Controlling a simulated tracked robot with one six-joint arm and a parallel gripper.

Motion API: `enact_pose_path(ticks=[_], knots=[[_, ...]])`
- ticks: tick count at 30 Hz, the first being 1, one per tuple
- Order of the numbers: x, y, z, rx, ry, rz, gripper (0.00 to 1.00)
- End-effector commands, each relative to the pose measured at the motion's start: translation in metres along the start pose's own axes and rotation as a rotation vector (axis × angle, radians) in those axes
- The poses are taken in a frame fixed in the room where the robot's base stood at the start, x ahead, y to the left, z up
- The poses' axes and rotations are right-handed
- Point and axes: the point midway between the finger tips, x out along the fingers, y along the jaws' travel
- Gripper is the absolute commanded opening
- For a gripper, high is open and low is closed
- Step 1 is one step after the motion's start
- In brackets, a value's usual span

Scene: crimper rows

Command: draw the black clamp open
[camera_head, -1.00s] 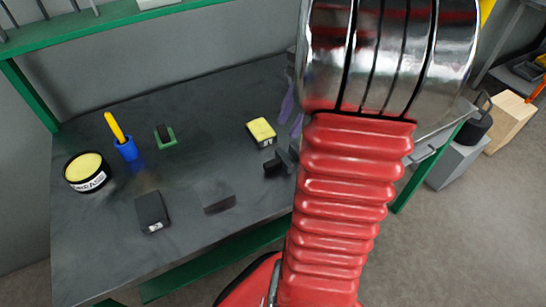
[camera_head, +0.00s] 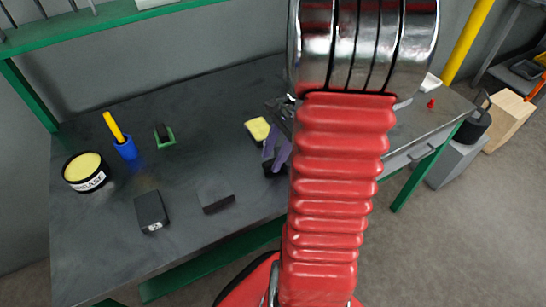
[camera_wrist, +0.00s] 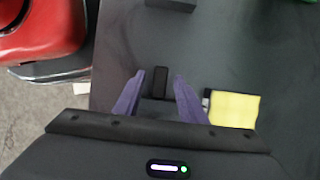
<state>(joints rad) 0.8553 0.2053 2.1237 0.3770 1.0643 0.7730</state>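The black clamp shows in the wrist view (camera_wrist: 160,82) as a dark upright piece with a darker body behind it, on the grey bench top. It lies between the two purple fingers of my gripper (camera_wrist: 158,92), which are spread apart with a gap on each side of it. In the head view my gripper (camera_head: 275,152) is over the clamp, and fingers and arm hide most of it. I cannot tell how far above the bench the fingertips are.
A yellow block (camera_head: 257,129) sits close beside my gripper, also in the wrist view (camera_wrist: 235,109). A dark block (camera_head: 215,195), a black box (camera_head: 151,211), a green holder (camera_head: 164,136), a blue cup (camera_head: 126,149) and a grease tin (camera_head: 86,172) stand to the left.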

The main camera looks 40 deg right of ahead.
Motion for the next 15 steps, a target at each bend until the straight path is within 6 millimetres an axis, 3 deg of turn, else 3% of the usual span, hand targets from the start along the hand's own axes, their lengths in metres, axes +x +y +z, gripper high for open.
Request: enact_pose_path(ticks=[5,13,15], knots=[[0.0113,0.0,0.0001,0.001,0.0,0.0,0.38],[0.012,0.0,0.0,0.001,0.0,0.0,0.38],[0.0119,0.0,0.0,0.001,0.0,0.0,0.33]])
